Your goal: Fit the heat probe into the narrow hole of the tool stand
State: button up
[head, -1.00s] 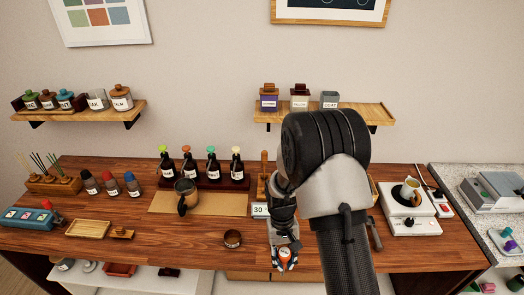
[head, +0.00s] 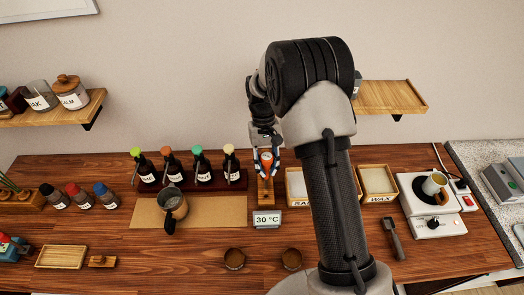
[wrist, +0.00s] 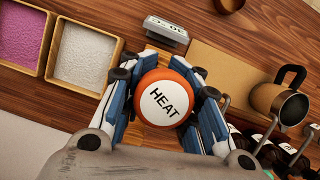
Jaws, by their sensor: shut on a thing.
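My gripper (head: 266,160) is shut on the heat probe (head: 266,158), which has an orange rim and a white cap. In the wrist view, the cap reading HEAT faces the camera (wrist: 165,103) between the blue-and-white fingers (wrist: 165,110). The probe's lower end and the stand's holes are hidden, so I cannot tell whether the probe is in a hole.
A 30 °C display (head: 267,219) stands just in front of the stand. Dropper bottles (head: 200,170) in a rack are close to the left, trays of powder (head: 376,181) to the right. A metal jug (head: 173,207) stands on a mat. Two small round dishes (head: 234,259) (head: 291,260) lie in front.

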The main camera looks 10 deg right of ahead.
jog(key=shift+s+r, duration=0.1)
jog(key=shift+s, duration=0.3)
jog(key=b, duration=0.2)
send_over(266, 183)
jog(key=shift+w+x, duration=0.25)
jog(key=shift+x, duration=0.75)
jog(key=shift+w+x, duration=0.25)
jog(key=shift+x, duration=0.8)
jog(key=shift+d+f+b, duration=0.1)
jog(key=shift+f+b, duration=1.95)
jog(key=shift+f, duration=1.3)
jog(key=o, duration=1.2)
jog(key=shift+o, duration=0.2)
jog(key=shift+r, duration=0.15)
